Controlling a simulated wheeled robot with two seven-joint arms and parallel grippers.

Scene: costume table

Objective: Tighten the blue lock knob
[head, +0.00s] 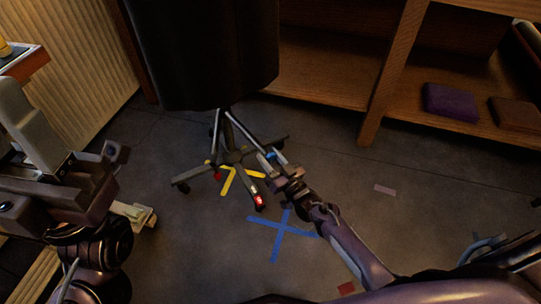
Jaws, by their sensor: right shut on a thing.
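A dark draped form (205,60) stands at the top centre on a wheeled base (232,157) with several spread legs. A small blue piece, which looks like the blue lock knob (271,155), shows low on the stand's right side. My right gripper (269,163) reaches in from the lower right and is shut at the blue knob. Its fingers hide part of the knob, so its exact grip is hard to see. My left gripper (143,214) is low at the left, away from the stand. Its jaws are too unclear to read.
Red caster parts (260,201) show on the near leg. A yellow tape mark (228,182) lies under the base, and a blue tape cross (283,231) lies nearer. Wooden shelves (325,80) at the back hold a purple folded cloth (451,101). Floor at the right is mostly clear.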

